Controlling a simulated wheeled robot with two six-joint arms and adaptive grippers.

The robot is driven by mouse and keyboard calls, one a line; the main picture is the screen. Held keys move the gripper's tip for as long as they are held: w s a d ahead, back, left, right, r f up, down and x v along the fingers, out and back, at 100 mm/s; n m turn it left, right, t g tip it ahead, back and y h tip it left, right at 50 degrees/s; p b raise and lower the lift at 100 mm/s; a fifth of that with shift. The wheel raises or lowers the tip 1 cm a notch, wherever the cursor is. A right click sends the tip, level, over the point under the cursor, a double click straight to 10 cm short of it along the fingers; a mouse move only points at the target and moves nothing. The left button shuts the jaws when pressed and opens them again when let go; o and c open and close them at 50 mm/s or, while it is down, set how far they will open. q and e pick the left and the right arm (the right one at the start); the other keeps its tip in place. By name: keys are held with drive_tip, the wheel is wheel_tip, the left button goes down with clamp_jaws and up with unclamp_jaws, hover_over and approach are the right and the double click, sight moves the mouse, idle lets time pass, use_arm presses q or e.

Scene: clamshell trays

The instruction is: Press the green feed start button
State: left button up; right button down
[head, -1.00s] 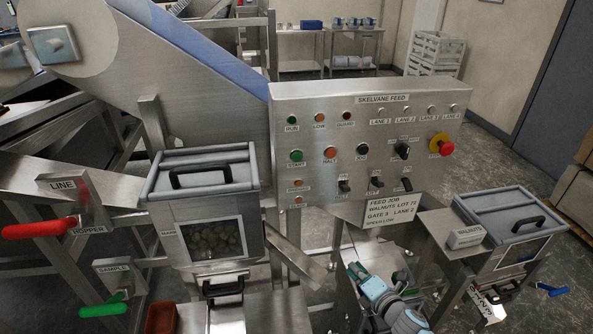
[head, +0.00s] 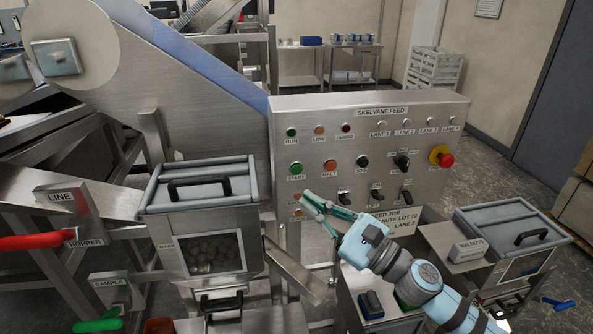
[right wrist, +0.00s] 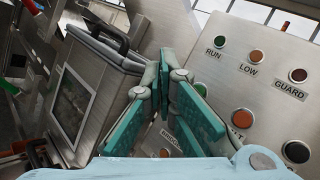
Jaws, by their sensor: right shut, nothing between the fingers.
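The green start button (head: 296,168) sits at the left of the middle row on the steel feed panel (head: 460,118), above its START label. In the right wrist view the start button (right wrist: 201,89) shows only partly, behind my fingers. My right gripper (head: 305,200) is shut and empty. Its fingertips are just below and slightly right of the button in the head view; the gap to the panel is hard to judge. The gripper also fills the middle of the right wrist view (right wrist: 168,90). My left gripper is in neither view.
The orange halt button (head: 330,166) is right of start; the green run lamp (head: 292,132) is above. A red emergency stop (head: 446,160) is at the panel's right. A lidded hopper (head: 200,184) stands left of my gripper. Red (head: 35,242) and green (head: 98,323) handles are at lower left.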

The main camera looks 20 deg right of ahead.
sight(297, 169)
drive_tip(key=shift+w+d+p, duration=0.3)
drive_tip(key=shift+w+d, duration=0.05)
drive_tip(key=shift+w, duration=1.1)
drive_tip(key=shift+w+d+p, duration=0.35)
drive_tip(key=shift+w+d, duration=0.05)
drive_tip(key=shift+w, duration=1)
drive_tip(key=shift+w+d+p, duration=0.3)
drive_tip(key=shift+w+d, duration=0.05)
drive_tip(key=shift+w, duration=1.1)
drive_tip(key=shift+w, duration=0.1)
drive_tip(key=shift+w+d, duration=0.1)
drive_tip(key=shift+w, duration=0.15)
drive_tip(key=shift+w+d+b, duration=0.1)
drive_tip(key=shift+w+b, duration=0.3)
drive_tip(key=shift+b, duration=0.05)
drive_tip(key=shift+s, duration=0.1)
drive_tip(key=shift+s+a, duration=0.2)
drive_tip(key=shift+s, duration=0.5)
